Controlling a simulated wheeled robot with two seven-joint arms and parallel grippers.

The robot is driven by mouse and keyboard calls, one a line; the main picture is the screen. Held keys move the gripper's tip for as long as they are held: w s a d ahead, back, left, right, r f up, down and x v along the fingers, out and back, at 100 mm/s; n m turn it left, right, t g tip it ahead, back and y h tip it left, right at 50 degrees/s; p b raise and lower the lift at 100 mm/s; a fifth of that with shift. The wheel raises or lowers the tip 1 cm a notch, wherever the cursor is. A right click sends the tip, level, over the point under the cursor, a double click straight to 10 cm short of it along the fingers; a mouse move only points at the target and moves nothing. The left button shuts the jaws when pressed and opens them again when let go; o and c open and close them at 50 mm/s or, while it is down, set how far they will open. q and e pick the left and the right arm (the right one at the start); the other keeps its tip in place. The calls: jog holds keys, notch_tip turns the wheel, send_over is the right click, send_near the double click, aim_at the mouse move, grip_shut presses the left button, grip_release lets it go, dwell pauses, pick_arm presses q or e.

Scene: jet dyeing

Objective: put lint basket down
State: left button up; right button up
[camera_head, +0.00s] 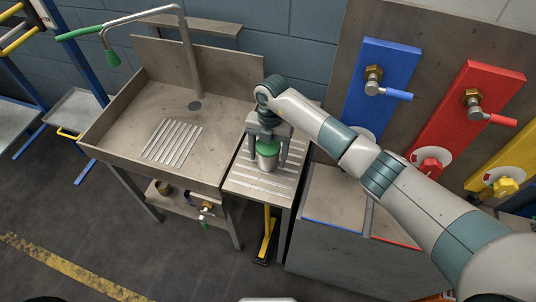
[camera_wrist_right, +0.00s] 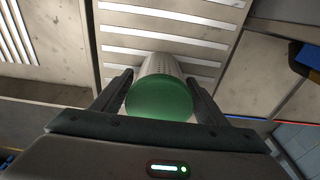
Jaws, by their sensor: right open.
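The lint basket (camera_head: 267,157) is a small grey metal cylinder with a green top. It stands upright on the slatted drainboard (camera_head: 240,184) right of the sink. In the right wrist view the green top of the lint basket (camera_wrist_right: 160,99) faces the camera, with its perforated side beyond. My right gripper (camera_head: 268,160) is over the basket, its fingers one on each side. In the wrist view the right gripper (camera_wrist_right: 161,95) is open, with gaps between fingers and basket. My left gripper is not in view.
A steel sink (camera_head: 135,100) with a tall tap adjoins the drainboard on the left. Blue (camera_head: 382,75), red (camera_head: 462,115) and yellow (camera_head: 500,160) valve panels stand at the right. A yellow-and-black stand (camera_head: 267,235) is below the drainboard's front.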

jog(key=shift+r, duration=0.15)
jog(key=shift+r, duration=0.1)
notch_tip(320, 180, up, 12)
jog(key=w+b, duration=0.1)
jog(key=b, duration=0.4)
jog(key=shift+w+d, duration=0.2)
jog(key=shift+d, duration=0.05)
